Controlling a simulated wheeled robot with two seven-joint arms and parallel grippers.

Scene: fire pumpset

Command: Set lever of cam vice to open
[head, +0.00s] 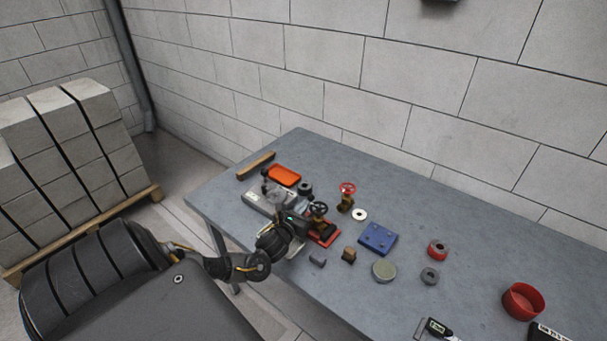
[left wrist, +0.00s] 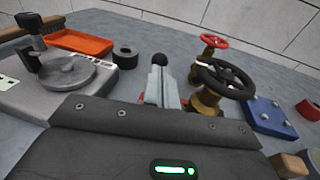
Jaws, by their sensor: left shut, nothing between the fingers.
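The cam vice shows as a red base (head: 331,239) on the table, partly hidden behind my left gripper. A brass valve with a black handwheel (head: 318,208) stands at the vice; the handwheel also shows in the left wrist view (left wrist: 224,79). My left gripper (head: 299,219) is shut and empty, close beside the valve. In the left wrist view its pale fingers (left wrist: 160,86) point away from me. A black ball knob (left wrist: 159,59), apparently the lever's end, shows just beyond the fingertips. I cannot tell whether they touch. The rest of the lever is hidden. My right gripper is not in view.
A grey device with a round plate (left wrist: 66,72) and an orange tray (head: 284,176) are left of the vice. A red-wheeled valve (head: 347,190) stands behind. A blue plate (head: 378,238) and a wooden block (head: 349,255) lie to the right.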

